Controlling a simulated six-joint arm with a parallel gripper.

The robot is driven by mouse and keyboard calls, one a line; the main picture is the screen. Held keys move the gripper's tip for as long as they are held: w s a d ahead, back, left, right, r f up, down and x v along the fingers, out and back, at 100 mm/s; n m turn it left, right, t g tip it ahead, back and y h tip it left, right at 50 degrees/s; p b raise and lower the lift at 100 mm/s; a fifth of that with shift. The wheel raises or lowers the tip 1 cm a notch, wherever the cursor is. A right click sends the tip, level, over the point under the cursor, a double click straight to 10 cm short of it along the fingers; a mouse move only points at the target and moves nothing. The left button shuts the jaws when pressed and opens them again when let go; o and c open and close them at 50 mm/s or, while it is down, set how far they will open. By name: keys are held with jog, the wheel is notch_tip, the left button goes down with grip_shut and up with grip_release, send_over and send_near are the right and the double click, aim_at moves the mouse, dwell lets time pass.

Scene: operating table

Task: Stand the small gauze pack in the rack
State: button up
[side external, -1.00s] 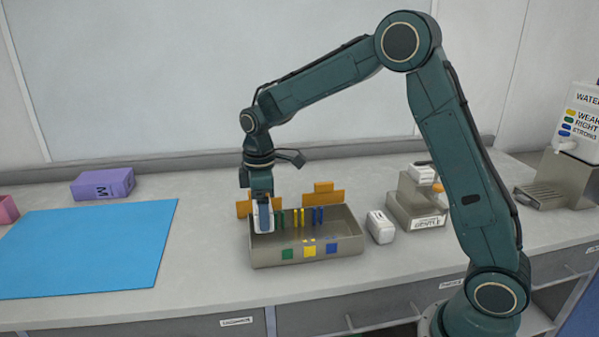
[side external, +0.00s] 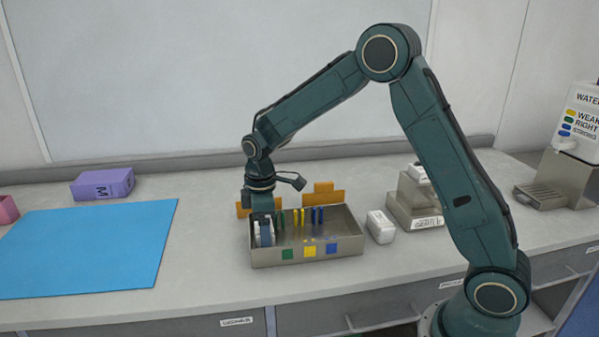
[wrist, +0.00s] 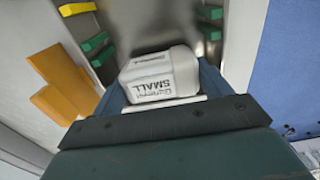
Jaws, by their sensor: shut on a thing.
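The small gauze pack (wrist: 160,75) is white and its label reads "SMALL" in the wrist view. My gripper (side external: 264,232) is shut on it, down inside the left end of the metal rack (side external: 335,257). In the side view the pack (side external: 264,236) is upright and mostly hidden by the jaws. The rack has green, yellow and blue divider pegs and matching colour squares on its front wall. The pack is left of the green pegs (side external: 281,219). Whether it touches the rack floor cannot be told.
Another white pack (side external: 381,227) lies just right of the rack, beside a metal stand (side external: 413,212). Orange brackets (side external: 323,195) stand behind the rack. A purple box (side external: 103,184) and a blue mat (side external: 90,247) are at left. A water dispenser (side external: 570,150) is at far right.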

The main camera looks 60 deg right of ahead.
jog(key=shift+f, duration=0.2)
jog(key=o, duration=1)
jog(key=shift+r, duration=6.9)
